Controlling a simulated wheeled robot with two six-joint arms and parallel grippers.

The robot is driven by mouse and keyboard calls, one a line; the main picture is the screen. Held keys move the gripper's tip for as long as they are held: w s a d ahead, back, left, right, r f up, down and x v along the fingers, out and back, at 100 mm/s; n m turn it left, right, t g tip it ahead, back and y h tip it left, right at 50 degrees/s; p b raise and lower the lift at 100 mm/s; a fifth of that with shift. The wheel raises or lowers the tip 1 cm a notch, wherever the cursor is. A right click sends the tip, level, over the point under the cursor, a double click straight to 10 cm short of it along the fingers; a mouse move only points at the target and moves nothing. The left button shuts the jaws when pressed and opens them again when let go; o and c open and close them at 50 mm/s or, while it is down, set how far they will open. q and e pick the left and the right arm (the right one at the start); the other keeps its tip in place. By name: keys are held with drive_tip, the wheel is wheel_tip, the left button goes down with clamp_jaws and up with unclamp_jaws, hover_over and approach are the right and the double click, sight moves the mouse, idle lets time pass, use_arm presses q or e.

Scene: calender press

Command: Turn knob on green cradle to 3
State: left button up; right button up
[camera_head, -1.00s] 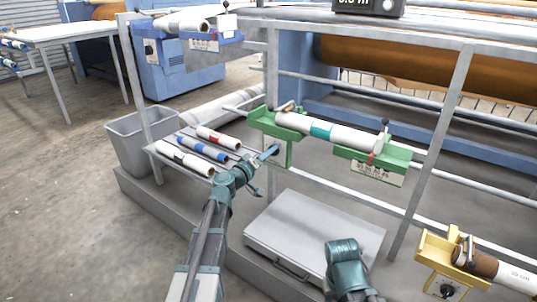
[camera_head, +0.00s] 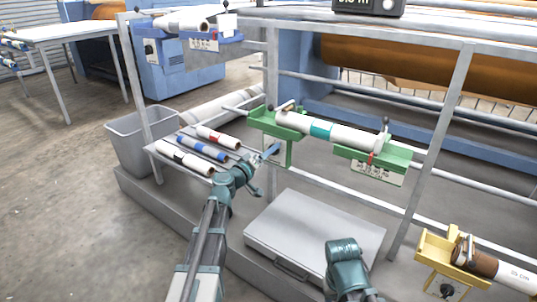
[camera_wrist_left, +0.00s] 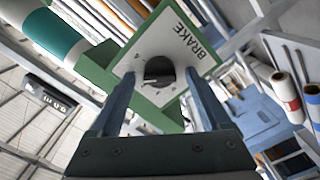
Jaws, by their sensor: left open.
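The green cradle (camera_head: 262,122) holds a white roll (camera_head: 345,134) with a teal band, and a second green support stands at the right. A white plate marked BRAKE (camera_wrist_left: 178,45) with a dark round knob (camera_wrist_left: 159,73) is on the cradle's front. The knob's pale pointer mark lies toward the left in the left wrist view; the dial numbers are too small to read. My left gripper (camera_head: 268,154) is open at this plate. In the left wrist view its fingers (camera_wrist_left: 160,80) appear on either side of the knob; I cannot tell whether they touch it. My right gripper is out of view.
A shelf to the left holds several rolls (camera_head: 202,148). A grey bin (camera_head: 125,140) stands beside it. A grey case (camera_head: 312,232) lies below the cradle. A yellow cradle (camera_head: 433,250) with a brown and white roll is at the lower right. Rack bars surround the cradle.

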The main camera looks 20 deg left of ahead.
use_arm(q)
drive_tip(key=v, duration=1.3)
drive_tip(key=shift+s, duration=0.35)
drive_tip(key=shift+a, duration=0.1)
drive_tip(key=s+d+f+m+g, duration=0.35)
drive_tip(key=d+f, duration=0.25)
drive_tip(key=d, duration=0.2)
drive_tip(key=s+d+f+m+g+h, duration=0.1)
drive_tip(key=s+d+f+m+g, duration=0.1)
drive_tip(key=s+d+f+g, duration=0.45)
drive_tip(key=s+d+f+m+g, duration=0.2)
drive_tip(key=d+f+m+g, duration=0.15)
drive_tip(key=d, duration=0.55)
drive_tip(key=s+a+f+m+g+y, duration=0.15)
drive_tip(key=s+f+g+y, duration=0.35)
drive_tip(key=s+y, duration=0.5)
wheel_tip(320, 180, up, 36)
drive_tip(key=s+t+h+p, duration=0.1)
drive_tip(key=p, duration=3.5)
drive_tip(key=shift+a+n+h+p, duration=0.3)
drive_tip(key=shift+n, duration=0.05)
drive_tip(key=shift+f, duration=0.15)
